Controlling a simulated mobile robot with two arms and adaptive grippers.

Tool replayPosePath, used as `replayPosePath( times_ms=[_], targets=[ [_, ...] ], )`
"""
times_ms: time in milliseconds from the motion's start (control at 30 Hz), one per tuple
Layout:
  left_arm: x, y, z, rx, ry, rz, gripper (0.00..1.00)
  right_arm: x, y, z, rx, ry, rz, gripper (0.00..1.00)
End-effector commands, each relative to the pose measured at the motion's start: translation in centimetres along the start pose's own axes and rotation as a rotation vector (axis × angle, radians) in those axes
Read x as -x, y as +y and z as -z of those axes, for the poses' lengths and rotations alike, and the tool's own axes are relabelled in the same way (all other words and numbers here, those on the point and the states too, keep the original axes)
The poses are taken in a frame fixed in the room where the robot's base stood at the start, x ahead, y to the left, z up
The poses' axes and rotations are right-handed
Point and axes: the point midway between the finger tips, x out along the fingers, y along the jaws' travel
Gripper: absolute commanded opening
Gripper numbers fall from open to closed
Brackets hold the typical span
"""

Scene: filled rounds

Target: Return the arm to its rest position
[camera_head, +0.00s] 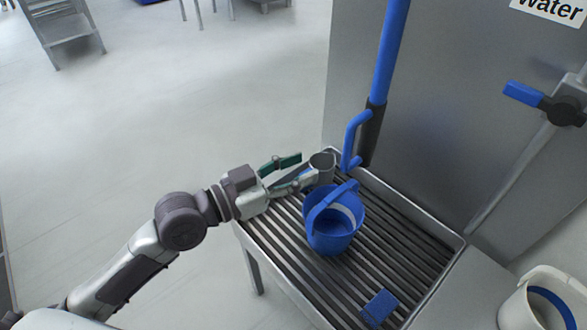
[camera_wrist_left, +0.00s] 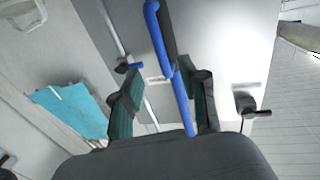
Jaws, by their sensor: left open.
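My left arm (camera_head: 130,265) comes in from the lower left and reaches out over the near left edge of the slatted metal rack. My left gripper (camera_head: 287,172) is at its end, open, with green-padded fingers apart. Nothing shows between the fingers, which also appear in the left wrist view (camera_wrist_left: 167,88). The gripper is to the upper left of a blue bucket (camera_head: 330,236) with a raised handle, apart from it. My right gripper is not in view.
The rack (camera_head: 415,240) also bears a grey round cup-like piece (camera_head: 322,162), close to the gripper, and a blue block (camera_head: 380,307). A blue pipe (camera_head: 390,50) rises behind. A white bucket (camera_head: 545,300) stands lower right. Open floor (camera_head: 150,120) lies left.

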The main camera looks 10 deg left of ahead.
Motion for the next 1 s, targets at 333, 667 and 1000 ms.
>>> replayPosePath(
  times_ms=[333, 667, 1000],
  targets=[
    [0.8, 0.0, 0.0, 0.000, 0.001, -0.001, 0.43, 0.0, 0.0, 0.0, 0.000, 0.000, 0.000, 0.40],
    [0.8, 0.1, -0.3, 0.001, -0.009, 0.001, 0.43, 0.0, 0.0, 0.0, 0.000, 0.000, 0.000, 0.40],
    [6.6, 2.6, -14.6, 0.112, -0.562, 0.209, 0.43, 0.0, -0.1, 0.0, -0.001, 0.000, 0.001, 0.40]
  ],
)
